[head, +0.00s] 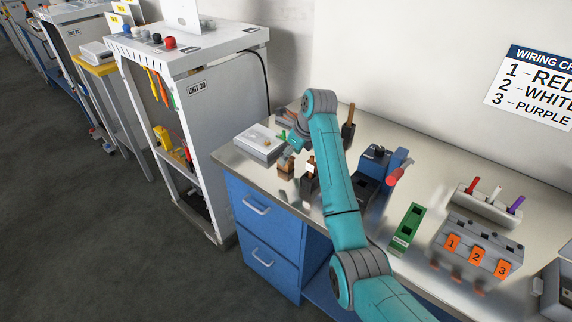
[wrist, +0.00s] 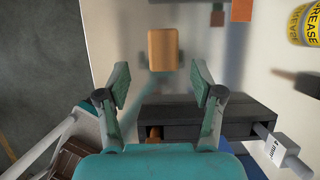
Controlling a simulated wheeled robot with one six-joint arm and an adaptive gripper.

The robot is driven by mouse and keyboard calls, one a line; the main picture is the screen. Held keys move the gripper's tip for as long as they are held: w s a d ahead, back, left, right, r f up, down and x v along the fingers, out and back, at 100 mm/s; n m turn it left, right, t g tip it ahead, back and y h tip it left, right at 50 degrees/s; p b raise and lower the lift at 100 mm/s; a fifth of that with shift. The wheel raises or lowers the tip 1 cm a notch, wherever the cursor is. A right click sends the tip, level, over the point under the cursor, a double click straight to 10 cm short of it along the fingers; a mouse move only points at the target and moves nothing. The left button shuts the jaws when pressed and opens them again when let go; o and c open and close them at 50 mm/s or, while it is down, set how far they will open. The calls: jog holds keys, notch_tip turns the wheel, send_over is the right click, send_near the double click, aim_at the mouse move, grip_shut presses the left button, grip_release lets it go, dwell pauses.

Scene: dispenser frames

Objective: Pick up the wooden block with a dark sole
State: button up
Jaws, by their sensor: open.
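My gripper (wrist: 161,82) is open, with its two fingers apart and nothing between the pads. In the wrist view a wooden block (wrist: 164,50) with rounded corners lies just beyond the fingertips, roughly centred between them. Its underside is hidden, so I cannot see a dark sole there. In the head view a small brown block (head: 286,168) stands near the left front edge of the bench, close below my wrist. My fingers are hard to make out in that view.
A dark slotted block (wrist: 195,118) lies below the fingers in the wrist view. A yellow grease can (wrist: 304,24) is at upper right. On the bench, a grey box (head: 259,143) stands left, a blue device (head: 376,160) and green board (head: 407,228) right of my arm.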

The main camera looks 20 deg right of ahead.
jog(key=x, duration=0.5)
jog(key=shift+w+r, duration=0.2)
jog(key=shift+w, duration=0.2)
jog(key=c, duration=1.2)
jog(key=shift+c, duration=0.2)
notch_tip(320, 180, up, 10)
